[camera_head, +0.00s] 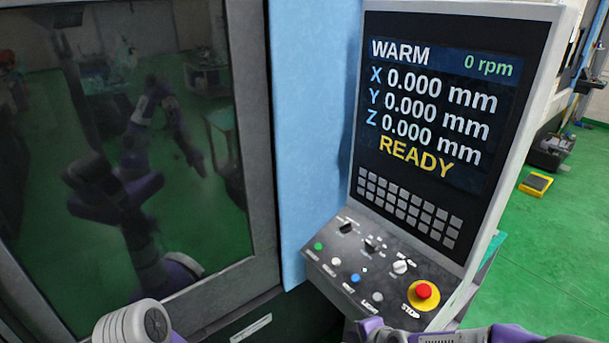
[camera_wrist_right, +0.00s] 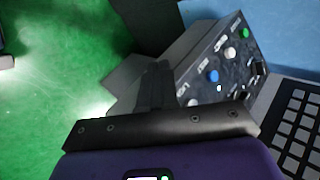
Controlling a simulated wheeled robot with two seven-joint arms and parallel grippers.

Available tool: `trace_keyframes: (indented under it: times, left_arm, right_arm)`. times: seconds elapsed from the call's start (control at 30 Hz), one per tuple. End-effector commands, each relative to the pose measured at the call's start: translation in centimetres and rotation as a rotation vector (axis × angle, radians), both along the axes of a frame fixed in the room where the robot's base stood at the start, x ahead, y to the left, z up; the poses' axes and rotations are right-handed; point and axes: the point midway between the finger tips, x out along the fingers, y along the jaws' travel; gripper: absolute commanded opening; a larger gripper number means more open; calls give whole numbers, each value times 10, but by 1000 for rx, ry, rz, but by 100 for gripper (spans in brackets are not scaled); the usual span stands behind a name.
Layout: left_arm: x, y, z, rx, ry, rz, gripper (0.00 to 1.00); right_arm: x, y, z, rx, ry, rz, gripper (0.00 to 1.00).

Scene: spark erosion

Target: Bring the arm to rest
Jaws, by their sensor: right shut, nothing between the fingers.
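My right arm comes in at the bottom right of the head view, and its gripper (camera_head: 368,327) is at the bottom edge, just below the front of the control panel (camera_head: 335,262). In the right wrist view the fingers of the right gripper (camera_wrist_right: 154,88) are together with nothing between them. The panel with its coloured buttons shows just beyond them; whether they touch it I cannot tell. A grey and purple link of my left arm shows at the bottom left of the head view; my left gripper is out of view.
The screen (camera_head: 430,105) reads WARM, 0 rpm, zeros for X, Y, Z, and READY. A red stop button (camera_head: 424,291) sits on yellow at the panel's right. A dark machine window (camera_head: 120,150) at left reflects my arms. Green floor (camera_head: 545,250) is open at right.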

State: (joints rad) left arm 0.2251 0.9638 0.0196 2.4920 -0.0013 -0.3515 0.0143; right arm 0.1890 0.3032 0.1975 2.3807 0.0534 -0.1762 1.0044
Motion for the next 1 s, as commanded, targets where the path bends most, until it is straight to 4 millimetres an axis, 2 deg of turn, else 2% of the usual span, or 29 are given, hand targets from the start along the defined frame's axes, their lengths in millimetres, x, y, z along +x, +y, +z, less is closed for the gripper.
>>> trace_keyframes:
  times: [0.03,0.17,0.27,0.37,0.5,0.63,0.7,0.8,1.0]
  left_arm:
    - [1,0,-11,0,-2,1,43]
    - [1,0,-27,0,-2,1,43]
    - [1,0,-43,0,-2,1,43]
    - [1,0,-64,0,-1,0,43]
    - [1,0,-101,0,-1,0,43]
    - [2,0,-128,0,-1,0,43]
    - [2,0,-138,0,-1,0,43]
    - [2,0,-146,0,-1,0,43]
    - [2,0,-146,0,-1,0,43]
  right_arm:
    - [-4,2,-24,-17,17,27,0]
    - [-15,5,-70,-71,49,113,0]
    - [-29,8,-114,-119,80,199,0]
    - [-49,12,-170,-171,119,314,0]
    - [-94,21,-264,-249,179,539,0]
    - [-137,27,-330,-296,213,740,0]
    - [-156,29,-353,-310,223,826,0]
    - [-173,31,-372,-322,228,908,0]
    - [-182,32,-379,-329,227,953,0]
